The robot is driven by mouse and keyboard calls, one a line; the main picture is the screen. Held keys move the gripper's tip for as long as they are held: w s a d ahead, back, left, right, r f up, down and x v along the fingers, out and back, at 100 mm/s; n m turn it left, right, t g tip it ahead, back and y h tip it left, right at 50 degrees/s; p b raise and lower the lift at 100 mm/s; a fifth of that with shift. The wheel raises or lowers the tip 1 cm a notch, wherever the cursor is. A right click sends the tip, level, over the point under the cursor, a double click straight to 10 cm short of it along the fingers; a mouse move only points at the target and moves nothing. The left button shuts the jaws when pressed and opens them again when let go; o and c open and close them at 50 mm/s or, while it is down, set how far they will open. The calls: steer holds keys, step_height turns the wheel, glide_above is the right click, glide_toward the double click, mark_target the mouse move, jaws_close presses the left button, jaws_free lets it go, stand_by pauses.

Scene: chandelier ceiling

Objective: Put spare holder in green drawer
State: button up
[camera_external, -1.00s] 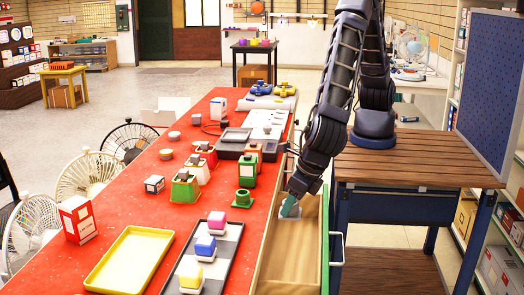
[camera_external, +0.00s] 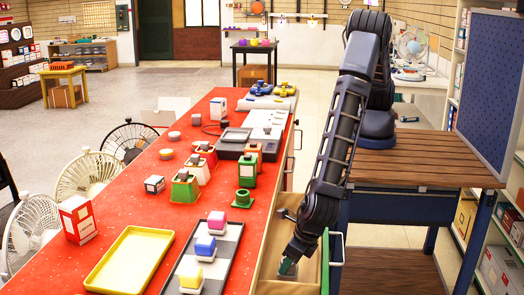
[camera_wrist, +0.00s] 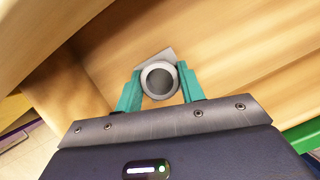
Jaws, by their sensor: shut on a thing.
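The green drawer (camera_external: 325,255) is pulled out at the right side of the red table, its bare wooden inside facing up. Its green front edge also shows at the right of the wrist view (camera_wrist: 299,137). My gripper (camera_external: 288,266) is down inside the drawer, towards its near end. In the wrist view, its teal fingers (camera_wrist: 160,92) are shut on the spare holder (camera_wrist: 145,76), a grey round cup with a square plate behind it. The holder is over the wooden drawer floor; whether it touches the floor I cannot tell. In the external view the holder is mostly hidden by my gripper.
A small grey thing (camera_external: 287,214) shows farther back in the drawer; I cannot tell what it is. The red table (camera_external: 140,205) carries a yellow tray (camera_external: 130,262), a grey tray with coloured blocks (camera_external: 205,248) and several holders. The drawer walls stand close around my gripper.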

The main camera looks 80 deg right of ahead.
steer(key=shift+f, duration=0.8)
steer(key=shift+w+d+f, duration=0.2)
steer(key=shift+w, duration=0.4)
steer(key=shift+w+d+f, duration=0.15)
steer(key=shift+w+d, duration=0.05)
steer(key=shift+w, duration=0.45)
steer(key=shift+w+d+f, duration=0.2)
steer(key=shift+w, duration=0.4)
steer(key=shift+f, duration=0.15)
steer(key=o, duration=1)
steer(key=shift+c, duration=0.2)
steer(key=v, duration=1.2)
steer(key=shift+w, duration=0.1)
